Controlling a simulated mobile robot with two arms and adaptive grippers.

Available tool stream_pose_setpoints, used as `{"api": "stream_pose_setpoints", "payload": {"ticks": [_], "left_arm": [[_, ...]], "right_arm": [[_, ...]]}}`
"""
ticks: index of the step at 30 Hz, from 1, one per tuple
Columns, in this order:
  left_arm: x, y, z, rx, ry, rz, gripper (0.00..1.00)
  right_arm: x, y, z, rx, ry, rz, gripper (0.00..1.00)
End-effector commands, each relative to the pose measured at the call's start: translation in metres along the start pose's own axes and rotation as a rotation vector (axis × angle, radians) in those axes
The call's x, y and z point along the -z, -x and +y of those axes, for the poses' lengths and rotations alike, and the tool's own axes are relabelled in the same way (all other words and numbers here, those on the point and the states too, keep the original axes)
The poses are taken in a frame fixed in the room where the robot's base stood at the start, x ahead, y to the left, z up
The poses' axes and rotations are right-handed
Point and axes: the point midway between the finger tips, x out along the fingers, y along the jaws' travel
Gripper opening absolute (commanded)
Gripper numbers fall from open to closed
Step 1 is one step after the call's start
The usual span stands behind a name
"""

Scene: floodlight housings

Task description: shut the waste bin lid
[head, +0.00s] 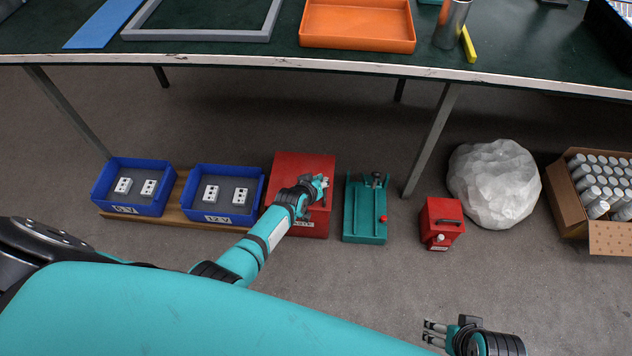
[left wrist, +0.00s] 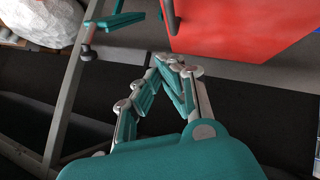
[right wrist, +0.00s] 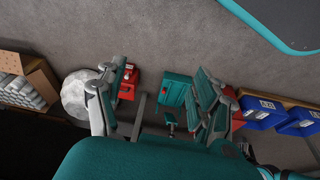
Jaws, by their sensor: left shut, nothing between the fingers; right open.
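The red bin (head: 287,172) stands on the floor under the table in the head view, with a pale label on its front. Its lid looks down and roughly flat over the box; whether a small gap remains cannot be told. My left gripper (head: 322,183) is shut and empty over the right part of the lid, hiding some of it. In the left wrist view the red bin (left wrist: 240,25) fills the upper right, beyond the closed fingertips (left wrist: 175,62); contact cannot be told. My right gripper (head: 432,332) is open and empty, low over the floor at bottom right, also seen in its wrist view (right wrist: 165,78).
Two blue bins (head: 133,187) (head: 222,194) with sockets stand left of the red bin. A teal device (head: 364,215), a small red box (head: 441,222), a white bag (head: 494,183) and a carton of cans (head: 610,238) stand right. A table edge (head: 350,75) overhangs behind.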

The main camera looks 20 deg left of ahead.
Motion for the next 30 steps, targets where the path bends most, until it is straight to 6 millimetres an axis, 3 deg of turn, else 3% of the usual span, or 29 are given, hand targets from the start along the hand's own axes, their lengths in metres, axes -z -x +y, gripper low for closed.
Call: {"api": "stream_pose_setpoints", "payload": {"ticks": [15,21,30], "left_arm": [[0.000,0.054,0.010,0.000,0.002,-0.001,0.00],[-0.001,0.067,0.012,0.000,0.001,-0.001,0.00],[-0.002,0.070,0.011,0.001,0.000,-0.002,0.00]], "right_arm": [[-0.039,-0.098,-0.006,0.010,0.010,-0.057,0.69],[-0.054,-0.117,-0.007,0.011,0.012,-0.068,0.69],[-0.059,-0.124,-0.007,0.012,0.013,-0.069,0.69]]}}
